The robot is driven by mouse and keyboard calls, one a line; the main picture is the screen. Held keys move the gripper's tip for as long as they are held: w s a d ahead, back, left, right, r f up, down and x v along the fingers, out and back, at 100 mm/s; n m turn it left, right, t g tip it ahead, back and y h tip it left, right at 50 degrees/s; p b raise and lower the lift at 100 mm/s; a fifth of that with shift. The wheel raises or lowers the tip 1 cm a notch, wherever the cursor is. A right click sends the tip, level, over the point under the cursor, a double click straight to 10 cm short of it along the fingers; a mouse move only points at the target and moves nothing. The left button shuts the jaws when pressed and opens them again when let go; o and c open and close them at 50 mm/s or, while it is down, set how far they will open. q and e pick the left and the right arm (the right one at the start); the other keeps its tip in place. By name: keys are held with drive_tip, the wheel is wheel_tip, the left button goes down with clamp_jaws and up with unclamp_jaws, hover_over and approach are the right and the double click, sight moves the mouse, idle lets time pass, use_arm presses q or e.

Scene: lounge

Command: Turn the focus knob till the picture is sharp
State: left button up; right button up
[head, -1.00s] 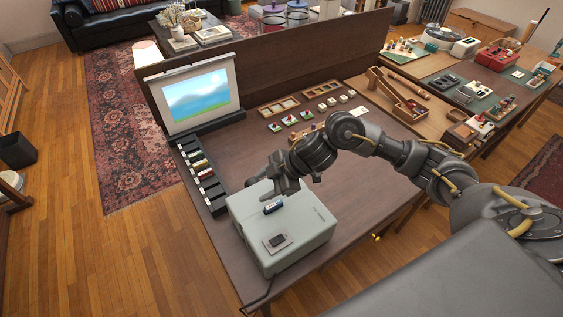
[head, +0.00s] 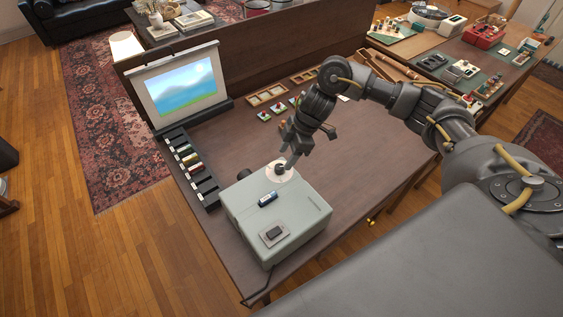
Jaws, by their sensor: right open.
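The grey projector (head: 290,212) stands on the near end of the brown table. A white disc (head: 287,176) with a small dark knob (head: 280,169) sits on its far top corner. My right gripper (head: 285,164) points down at the knob, open, with its fingertips at or just around it; contact cannot be told. The screen (head: 184,87) at the table's far left shows a soft, blurred picture of a blue sky, a hill and green ground. My left gripper is not in view.
A small dark slide-like piece (head: 268,199) and a dark switch (head: 274,233) are on the projector's top. A black slotted rack (head: 190,165) with several slides lies to the left. Wooden trays (head: 267,96) lie farther back.

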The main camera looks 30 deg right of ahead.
sight(280, 167)
drive_tip(key=shift+x, duration=2.35)
drive_tip(key=shift+r+p, duration=0.1)
drive_tip(key=shift+p, duration=0.25)
drive_tip(key=c, duration=1)
